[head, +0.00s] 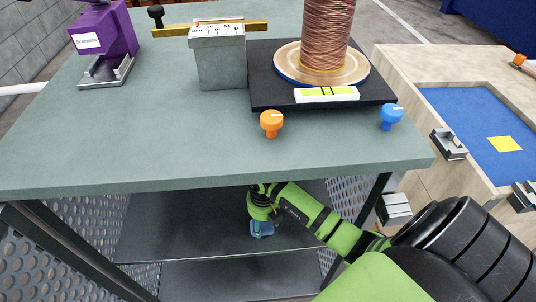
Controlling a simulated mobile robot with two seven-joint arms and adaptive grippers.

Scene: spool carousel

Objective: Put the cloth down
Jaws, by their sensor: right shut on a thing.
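My right arm comes in from the lower right and reaches under the tabletop to the shelf below. My right gripper (262,217) is small and partly hidden behind its own wrist. It is shut on a blue cloth (262,230), which shows just below the fingers. The cloth is at or just above the shelf (190,232); I cannot tell whether it touches. My left gripper is not in view.
The green tabletop (160,150) overhangs the arm. On it are a purple device (105,30), a grey block (220,65), a copper spool (325,35) on a black base, an orange knob (271,122) and a blue knob (390,116). The shelf left of the cloth is clear.

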